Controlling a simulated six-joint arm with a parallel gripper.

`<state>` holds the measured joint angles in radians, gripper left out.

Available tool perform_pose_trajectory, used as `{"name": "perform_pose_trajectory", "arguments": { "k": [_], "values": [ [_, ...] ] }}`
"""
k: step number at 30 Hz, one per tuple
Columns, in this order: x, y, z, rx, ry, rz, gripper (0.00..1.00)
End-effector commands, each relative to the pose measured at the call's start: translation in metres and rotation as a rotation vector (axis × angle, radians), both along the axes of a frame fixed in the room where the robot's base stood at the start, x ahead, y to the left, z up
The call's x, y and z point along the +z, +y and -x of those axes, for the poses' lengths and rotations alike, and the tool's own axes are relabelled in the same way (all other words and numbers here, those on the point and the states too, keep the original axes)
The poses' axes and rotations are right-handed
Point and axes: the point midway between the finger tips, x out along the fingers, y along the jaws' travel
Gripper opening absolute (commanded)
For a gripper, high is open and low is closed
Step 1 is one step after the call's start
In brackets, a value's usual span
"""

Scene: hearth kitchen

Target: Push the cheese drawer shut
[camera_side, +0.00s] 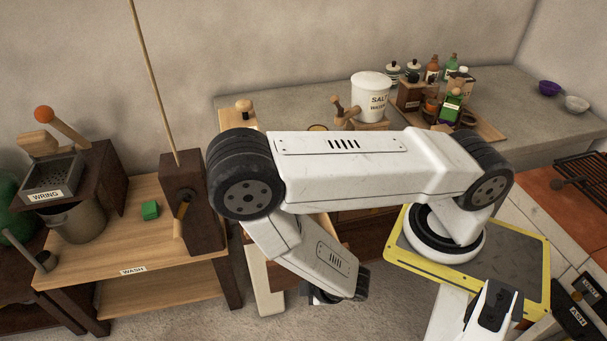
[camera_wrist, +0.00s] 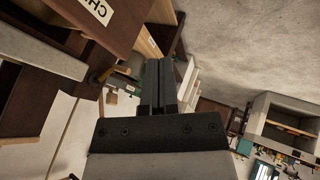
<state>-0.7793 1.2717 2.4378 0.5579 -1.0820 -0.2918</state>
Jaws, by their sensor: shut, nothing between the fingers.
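A brown wooden drawer front (camera_wrist: 128,28) with a white label, on which only the letters "CH" show, is at the top left of the wrist view and runs out of the picture. My gripper (camera_wrist: 167,65) is in the middle of the wrist view with its two dark fingers together and nothing between them. Its tips are close to the right of the drawer front in the picture; I cannot tell whether they touch it. In the side view my arm hides most of the drawer area, and my fingers cannot be made out.
A wash bench (camera_side: 130,215) with a green block (camera_side: 150,210) and a dark upright post stands at left. A salt water bucket (camera_side: 371,98) and several bottles and jars are on the counter behind my arm. Floor shows between the bench and my arm.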

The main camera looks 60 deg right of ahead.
Motion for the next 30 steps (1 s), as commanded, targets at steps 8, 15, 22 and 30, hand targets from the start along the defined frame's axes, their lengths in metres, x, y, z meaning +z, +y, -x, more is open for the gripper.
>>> {"name": "perform_pose_trajectory", "arguments": {
  "k": [8,15,22,30],
  "values": [
    [-0.029,-0.003,-0.022,-0.005,0.000,0.000,0.00],
    [-0.055,-0.005,-0.041,-0.003,0.000,-0.001,0.00],
    [-0.062,-0.014,-0.055,-0.006,0.000,-0.001,0.00],
    [-0.062,-0.027,-0.068,-0.005,0.000,0.000,0.00]
  ]
}}
